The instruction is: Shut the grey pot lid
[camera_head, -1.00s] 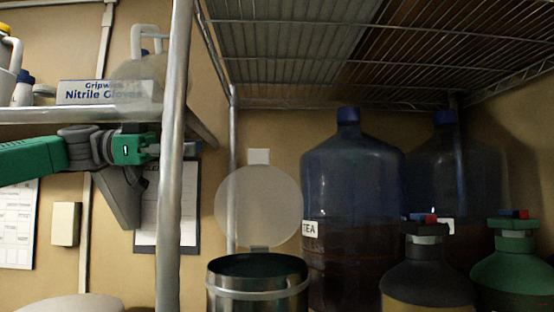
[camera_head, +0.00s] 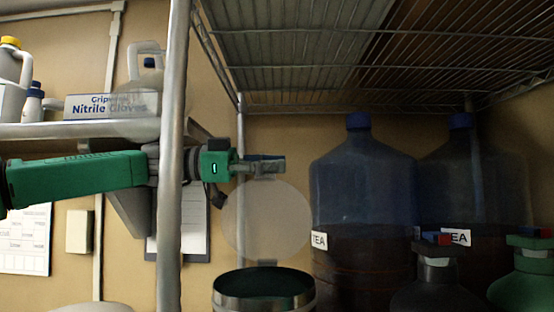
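The grey pot (camera_head: 264,290) stands on the shelf unit at the bottom middle, its mouth open. Its round, pale grey lid (camera_head: 266,225) stands upright on a hinge at the back of the rim. My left gripper (camera_head: 277,166) reaches in from the left, past the metal post, and is at the height of the lid's top edge. Its fingers overlap the top of the lid in the picture; I cannot tell whether they touch it. The finger gap is too small to judge. My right gripper is not in view.
A metal post (camera_head: 172,240) stands left of the pot, beside my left arm. Large blue tea bottles (camera_head: 362,190) stand right of the pot, with a dark bottle (camera_head: 437,288) and a green bottle (camera_head: 528,285) in front. A wire shelf (camera_head: 300,50) hangs above. A glove box (camera_head: 112,105) is at left.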

